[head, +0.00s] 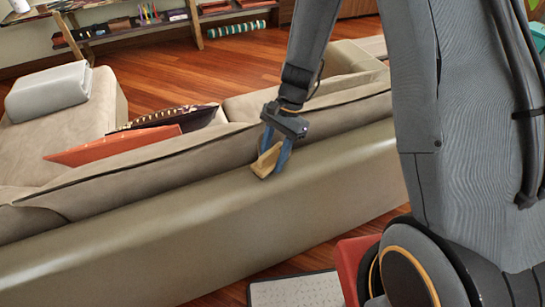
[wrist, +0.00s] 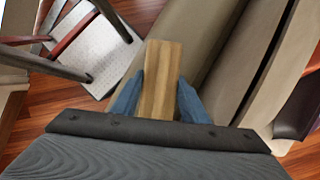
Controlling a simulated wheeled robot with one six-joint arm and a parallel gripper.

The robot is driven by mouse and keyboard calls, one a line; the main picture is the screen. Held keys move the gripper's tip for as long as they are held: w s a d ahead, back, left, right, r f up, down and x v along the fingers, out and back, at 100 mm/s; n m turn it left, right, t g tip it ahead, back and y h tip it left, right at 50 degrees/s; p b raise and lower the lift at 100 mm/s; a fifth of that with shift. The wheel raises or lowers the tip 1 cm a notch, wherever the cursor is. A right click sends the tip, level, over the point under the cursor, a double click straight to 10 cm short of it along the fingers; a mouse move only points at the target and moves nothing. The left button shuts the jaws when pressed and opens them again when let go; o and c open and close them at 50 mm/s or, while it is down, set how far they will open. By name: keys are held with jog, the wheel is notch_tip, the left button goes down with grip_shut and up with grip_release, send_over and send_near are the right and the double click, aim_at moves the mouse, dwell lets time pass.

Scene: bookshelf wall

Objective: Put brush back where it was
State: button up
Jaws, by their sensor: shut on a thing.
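The brush shows as a tan, wood-coloured block (head: 265,161) in the head view, and it also shows in the wrist view (wrist: 160,75). My gripper (head: 275,158) is shut on it, with one blue finger on each side; the fingers also show in the wrist view (wrist: 157,100). The brush points down and slightly left, over the top of the sofa back. I cannot tell whether it touches the sofa. No bristles can be made out.
A beige sofa (head: 190,220) runs across the view, with an orange cushion (head: 110,146) and a grey block-like cushion (head: 48,92) on it. A low shelf (head: 125,35) stands at the back. A light speckled panel (head: 295,290) lies on the wooden floor near me, beside something red (head: 352,262).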

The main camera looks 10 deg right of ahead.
jog(key=shift+f, duration=0.4)
jog(key=shift+f, duration=0.2)
jog(key=o, duration=1.1)
jog(key=shift+r, duration=0.1)
jog(key=b+v, duration=0.3)
jog(key=v, duration=0.9)
jog(key=shift+s+d, duration=0.1)
jog(key=s+d+n+t+h, duration=0.1)
jog(key=s+d+n, duration=0.2)
jog(key=s+d+r+n+t+h, duration=0.1)
jog(key=s+d+n, duration=0.1)
jog(key=s+n, duration=0.1)
jog(key=s+d+r+n+t+h, duration=0.1)
jog(key=s+d+n+t, duration=0.1)
jog(key=s+d+n, duration=0.1)
jog(key=shift+s+d+r+n, duration=0.1)
jog(key=shift+s+d+n, duration=0.1)
jog(key=shift+s+n, duration=0.15)
jog(key=shift+s+d+r+n, duration=0.15)
jog(key=shift+s+n, duration=0.1)
jog(key=shift+s, duration=0.25)
